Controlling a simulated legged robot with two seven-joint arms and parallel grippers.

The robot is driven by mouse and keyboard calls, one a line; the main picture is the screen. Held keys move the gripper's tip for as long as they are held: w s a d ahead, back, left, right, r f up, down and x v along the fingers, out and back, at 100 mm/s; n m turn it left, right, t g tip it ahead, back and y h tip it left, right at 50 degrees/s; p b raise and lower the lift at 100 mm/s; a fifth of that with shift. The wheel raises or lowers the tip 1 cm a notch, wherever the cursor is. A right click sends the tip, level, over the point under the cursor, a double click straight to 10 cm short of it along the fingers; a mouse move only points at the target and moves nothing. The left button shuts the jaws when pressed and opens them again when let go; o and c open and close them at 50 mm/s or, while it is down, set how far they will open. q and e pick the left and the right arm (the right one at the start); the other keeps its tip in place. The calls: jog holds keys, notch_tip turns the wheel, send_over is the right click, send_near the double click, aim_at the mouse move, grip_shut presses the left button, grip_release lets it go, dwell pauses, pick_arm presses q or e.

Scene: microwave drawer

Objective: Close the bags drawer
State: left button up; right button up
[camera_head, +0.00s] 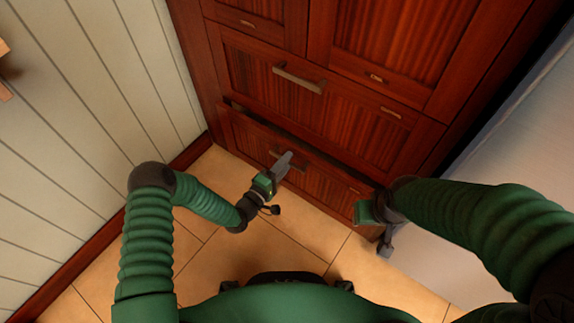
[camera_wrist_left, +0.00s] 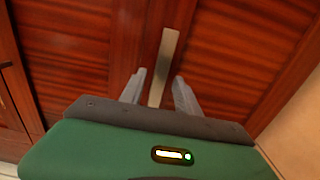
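The bottom wooden drawer (camera_head: 325,184) stands a little way out from the cabinet, with a dark gap along its top edge. No label shows that it is the bags drawer. My left gripper (camera_head: 285,161) is at its front, by the handle. In the left wrist view the metal handle (camera_wrist_left: 169,50) runs between the two spread fingers of my left gripper (camera_wrist_left: 158,92); I cannot tell if they touch it. My right gripper (camera_head: 384,243) hangs near the drawer's right end, low by the floor; its fingers are too unclear to read.
A closed wider drawer with a metal handle (camera_head: 299,79) is above, with more cabinet doors (camera_head: 400,40) over it. A white panelled wall (camera_head: 60,130) is at the left. A pale surface (camera_head: 490,150) is at the right. The tiled floor (camera_head: 310,228) in front is clear.

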pick_arm(q)
jog(key=shift+w+d, duration=0.25)
jog(key=shift+w, duration=0.1)
grip_shut()
jog(key=shift+s+f, duration=0.1)
jog(key=shift+f, duration=0.05)
dwell(1.1)
